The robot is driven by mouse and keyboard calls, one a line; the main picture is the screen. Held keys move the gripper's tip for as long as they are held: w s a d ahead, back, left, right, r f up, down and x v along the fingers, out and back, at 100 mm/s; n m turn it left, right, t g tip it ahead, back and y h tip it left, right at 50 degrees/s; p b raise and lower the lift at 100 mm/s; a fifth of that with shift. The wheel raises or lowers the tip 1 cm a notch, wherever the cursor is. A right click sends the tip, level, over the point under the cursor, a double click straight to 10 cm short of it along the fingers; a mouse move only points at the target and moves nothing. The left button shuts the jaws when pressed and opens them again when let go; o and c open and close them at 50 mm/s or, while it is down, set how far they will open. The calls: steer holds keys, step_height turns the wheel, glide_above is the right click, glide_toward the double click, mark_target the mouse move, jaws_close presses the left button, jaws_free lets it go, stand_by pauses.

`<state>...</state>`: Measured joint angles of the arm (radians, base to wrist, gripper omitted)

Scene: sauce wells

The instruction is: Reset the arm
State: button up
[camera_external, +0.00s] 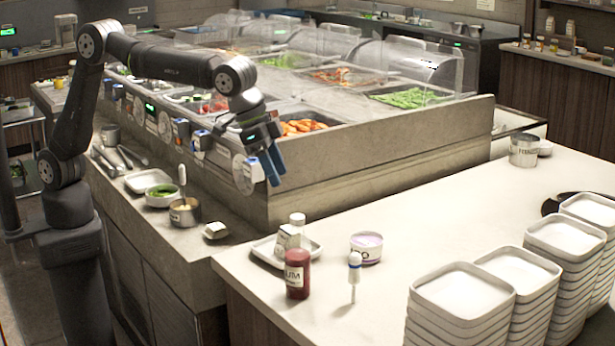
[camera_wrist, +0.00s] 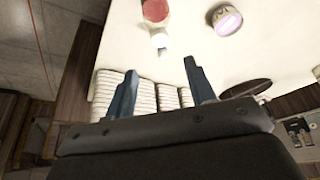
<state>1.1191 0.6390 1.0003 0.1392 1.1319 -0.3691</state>
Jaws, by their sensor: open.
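My gripper (camera_external: 270,168) hangs in the air beside the front wall of the serving counter, with its blue fingers pointing down. In the wrist view my gripper (camera_wrist: 158,88) shows two blue fingers spread apart with nothing between them. Below and beyond the fingers are the white counter and stacked plates, apart from the gripper.
On the white counter (camera_external: 440,215) stand a red bottle (camera_external: 297,275), a white-capped bottle (camera_external: 354,272), a purple-rimmed tub (camera_external: 366,248) and stacks of white plates (camera_external: 462,292). A metal pot (camera_external: 185,212) and a bowl (camera_external: 161,196) sit on the lower ledge. Clear sneeze guards (camera_external: 420,65) stand behind.

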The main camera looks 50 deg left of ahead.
mark_target(298, 216)
steer(key=x, duration=1.1)
steer(key=shift+f, duration=0.2)
steer(key=shift+w+d, duration=0.15)
steer(key=shift+r, duration=1.75)
steer(key=shift+f, duration=0.15)
